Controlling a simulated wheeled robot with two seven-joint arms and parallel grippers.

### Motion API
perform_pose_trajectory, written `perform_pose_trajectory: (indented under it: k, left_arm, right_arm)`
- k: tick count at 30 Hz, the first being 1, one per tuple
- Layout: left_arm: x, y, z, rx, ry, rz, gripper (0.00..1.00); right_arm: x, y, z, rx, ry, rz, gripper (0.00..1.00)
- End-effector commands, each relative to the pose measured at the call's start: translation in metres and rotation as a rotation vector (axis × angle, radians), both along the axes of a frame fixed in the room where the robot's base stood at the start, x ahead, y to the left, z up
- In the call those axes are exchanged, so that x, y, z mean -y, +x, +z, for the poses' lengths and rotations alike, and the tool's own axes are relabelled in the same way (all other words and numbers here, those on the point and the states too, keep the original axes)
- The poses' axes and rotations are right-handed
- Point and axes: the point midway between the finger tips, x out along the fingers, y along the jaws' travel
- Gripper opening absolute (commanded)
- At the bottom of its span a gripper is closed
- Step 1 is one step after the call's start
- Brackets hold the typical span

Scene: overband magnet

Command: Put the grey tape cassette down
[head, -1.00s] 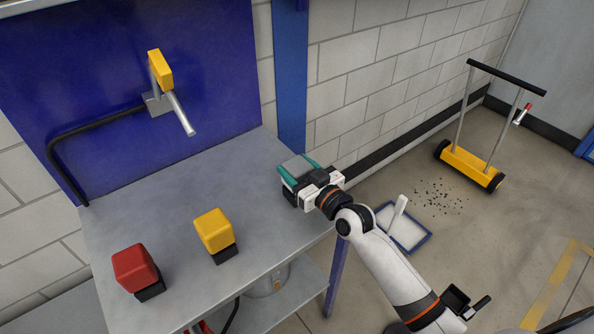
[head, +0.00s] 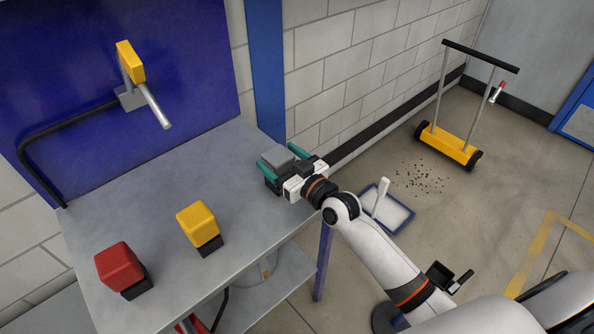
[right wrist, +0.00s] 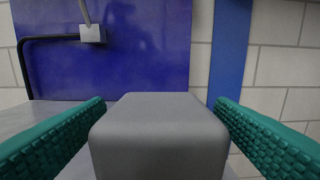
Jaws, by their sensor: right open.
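The grey tape cassette (head: 278,158) is a rounded grey block at the right back corner of the metal bench (head: 130,190). It appears to rest on the bench top, with a dark part below it; the gripper hides most of its underside. My right gripper (head: 275,154) is open, with one teal finger on each side of the cassette. In the right wrist view the cassette (right wrist: 158,140) stands between the fingers, with a gap visible on both sides. My left gripper is not in view.
A yellow block (head: 197,220) and a red block (head: 119,264), both on black bases, stand on the bench's front part. A tray (head: 397,216) and a yellow wheeled sweeper (head: 449,145) are on the floor.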

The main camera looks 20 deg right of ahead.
Motion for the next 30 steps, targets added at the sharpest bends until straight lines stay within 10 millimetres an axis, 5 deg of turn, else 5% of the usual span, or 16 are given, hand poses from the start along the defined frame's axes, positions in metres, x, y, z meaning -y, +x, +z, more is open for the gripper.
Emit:
perform_pose_trajectory:
  k: [15, 30]
  left_arm:
    - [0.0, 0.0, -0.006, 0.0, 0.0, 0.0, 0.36]
    - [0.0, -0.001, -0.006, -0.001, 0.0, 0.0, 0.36]
  right_arm:
    - [0.034, -0.093, -0.001, -0.002, -0.002, 0.001, 0.78]
    - [0.037, -0.102, 0.001, 0.001, -0.001, 0.001, 0.78]
